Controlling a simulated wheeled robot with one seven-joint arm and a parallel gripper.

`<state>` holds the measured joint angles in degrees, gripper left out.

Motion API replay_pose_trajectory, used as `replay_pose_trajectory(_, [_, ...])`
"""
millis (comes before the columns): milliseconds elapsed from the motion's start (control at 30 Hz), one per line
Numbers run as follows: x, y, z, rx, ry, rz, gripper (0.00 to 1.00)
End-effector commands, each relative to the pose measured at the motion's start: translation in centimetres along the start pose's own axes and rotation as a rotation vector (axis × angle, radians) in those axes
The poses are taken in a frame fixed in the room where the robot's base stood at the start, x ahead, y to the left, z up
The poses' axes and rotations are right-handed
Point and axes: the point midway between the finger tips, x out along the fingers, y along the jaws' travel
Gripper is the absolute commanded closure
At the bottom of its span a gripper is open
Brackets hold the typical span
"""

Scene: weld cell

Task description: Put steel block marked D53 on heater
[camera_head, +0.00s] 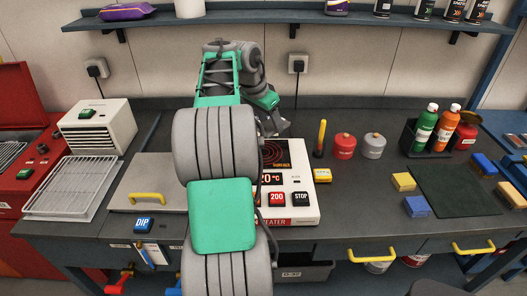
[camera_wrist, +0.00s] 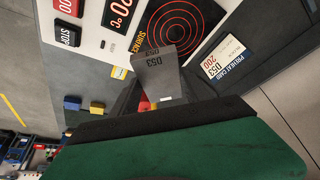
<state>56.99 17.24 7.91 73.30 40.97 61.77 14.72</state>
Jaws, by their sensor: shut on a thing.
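The grey steel block marked D53 (camera_wrist: 155,72) is between the fingers of my gripper (camera_wrist: 152,98) in the wrist view. My gripper is shut on it. The block overlaps the near edge of the heater's dark plate with red rings (camera_wrist: 180,30); I cannot tell its height over the plate. In the head view, the white heater (camera_head: 305,207) stands on the bench, partly hidden by my arm. Its display (camera_head: 271,179) shows 20 °C, with a red 200 button (camera_head: 277,198) and a black STOP button (camera_head: 301,198).
A preheat card (camera_wrist: 222,58) reading D53 200 lies beside the heater. A red canister (camera_head: 344,147) and a grey one (camera_head: 373,146) stand right of it. A lidded metal box (camera_head: 150,183) is at left. Blue and yellow blocks lie around a dark mat (camera_head: 455,190).

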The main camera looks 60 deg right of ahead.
Motion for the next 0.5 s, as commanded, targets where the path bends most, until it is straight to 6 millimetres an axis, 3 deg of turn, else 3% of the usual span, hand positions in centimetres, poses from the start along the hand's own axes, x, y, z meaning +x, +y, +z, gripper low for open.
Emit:
replay_pose_trajectory(33, [0.5,1.5,-2.0,0.071,0.003,0.026,1.00])
replay_pose_trajectory(100, [1.3,3.3,-3.9,0.153,0.003,0.061,1.00])
replay_pose_trajectory(300, [2.7,6.7,-6.8,0.295,0.004,0.118,1.00])
replay_pose_trajectory(400, [3.1,6.6,-6.7,0.311,0.002,0.126,1.00])
replay_pose_trajectory(500, [3.5,4.9,-5.4,0.308,0.002,0.126,1.00])
